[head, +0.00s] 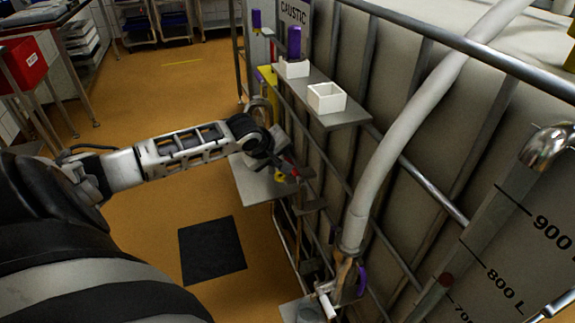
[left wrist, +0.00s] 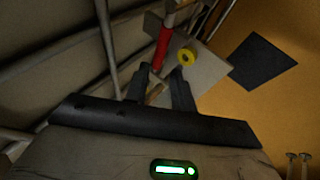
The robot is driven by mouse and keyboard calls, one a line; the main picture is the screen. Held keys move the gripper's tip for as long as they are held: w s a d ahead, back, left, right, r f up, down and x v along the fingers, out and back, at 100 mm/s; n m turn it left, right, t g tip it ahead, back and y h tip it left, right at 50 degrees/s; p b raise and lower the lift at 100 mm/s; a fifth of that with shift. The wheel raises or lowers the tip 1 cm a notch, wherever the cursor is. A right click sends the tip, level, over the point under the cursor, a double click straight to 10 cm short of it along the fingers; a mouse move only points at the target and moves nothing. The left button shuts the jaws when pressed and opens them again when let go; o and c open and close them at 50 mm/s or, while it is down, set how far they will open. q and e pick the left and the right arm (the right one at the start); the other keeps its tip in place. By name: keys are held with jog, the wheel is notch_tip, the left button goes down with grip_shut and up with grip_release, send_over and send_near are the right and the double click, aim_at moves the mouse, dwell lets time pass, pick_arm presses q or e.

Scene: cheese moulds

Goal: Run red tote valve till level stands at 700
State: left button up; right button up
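The red valve handle (head: 287,169) is at the tote's side in the head view, partly hidden by my left wrist. In the left wrist view the red handle (left wrist: 163,47) points down toward the gap between the fingertips. My left gripper (left wrist: 162,70) is open, with its fingers either side of the handle's end and a gap on the right. Contact on the left finger cannot be told. The level gauge (head: 515,178) is at the right in the head view, marked 900, 800 L and 700. My right gripper is not in view.
A grey shelf with white boxes (head: 326,97) is above the valve. A pale hose (head: 400,130) runs down the tote's front. A black mat (head: 212,250) lies on the open orange floor.

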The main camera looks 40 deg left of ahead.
aim_at(294, 175)
pick_arm(q)
jog(key=b+x, duration=0.1)
jog(key=x, duration=0.4)
jog(key=shift+w+f, duration=0.2)
jog(key=shift+f, duration=0.05)
